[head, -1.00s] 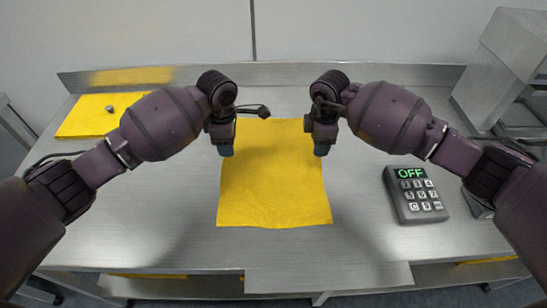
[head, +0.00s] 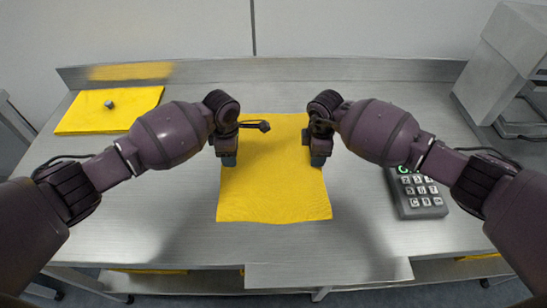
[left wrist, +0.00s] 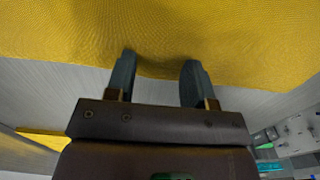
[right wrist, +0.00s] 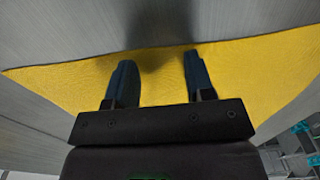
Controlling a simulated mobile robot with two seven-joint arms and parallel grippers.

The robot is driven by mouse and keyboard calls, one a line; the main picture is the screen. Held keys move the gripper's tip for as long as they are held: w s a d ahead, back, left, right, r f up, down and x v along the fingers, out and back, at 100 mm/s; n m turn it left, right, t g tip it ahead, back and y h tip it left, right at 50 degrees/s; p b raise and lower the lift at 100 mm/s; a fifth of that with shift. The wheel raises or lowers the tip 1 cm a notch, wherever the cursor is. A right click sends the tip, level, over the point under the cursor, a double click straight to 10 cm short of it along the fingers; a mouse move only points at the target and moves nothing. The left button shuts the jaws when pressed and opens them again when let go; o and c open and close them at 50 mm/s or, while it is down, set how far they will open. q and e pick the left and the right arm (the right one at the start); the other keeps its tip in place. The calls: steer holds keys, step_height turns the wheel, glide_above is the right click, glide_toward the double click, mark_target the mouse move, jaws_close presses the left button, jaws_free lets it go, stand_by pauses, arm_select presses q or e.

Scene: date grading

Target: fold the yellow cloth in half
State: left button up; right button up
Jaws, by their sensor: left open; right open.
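The yellow cloth (head: 272,192) lies spread out and flat on the metal table in the middle of the head view. My left gripper (head: 229,161) is open at the cloth's left edge. In the left wrist view its two fingers (left wrist: 158,75) reach over that edge, with a slight ripple in the cloth between them. My right gripper (head: 317,160) is open at the cloth's right edge. In the right wrist view its fingers (right wrist: 156,75) are apart over the cloth (right wrist: 240,85). I cannot tell whether the fingertips touch it.
A yellow stack (head: 80,115) with a small grey object (head: 109,104) on top lies at the back left. A grey keypad device (head: 420,205) stands at the right, partly hidden by my right arm. A grey machine (head: 505,75) stands at the back right. The front of the table is clear.

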arm_select(q)
steer(key=shift+f, duration=0.15)
arm_select(e)
steer(key=shift+f, duration=0.15)
arm_select(q)
jaws_close()
arm_select(e)
jaws_close()
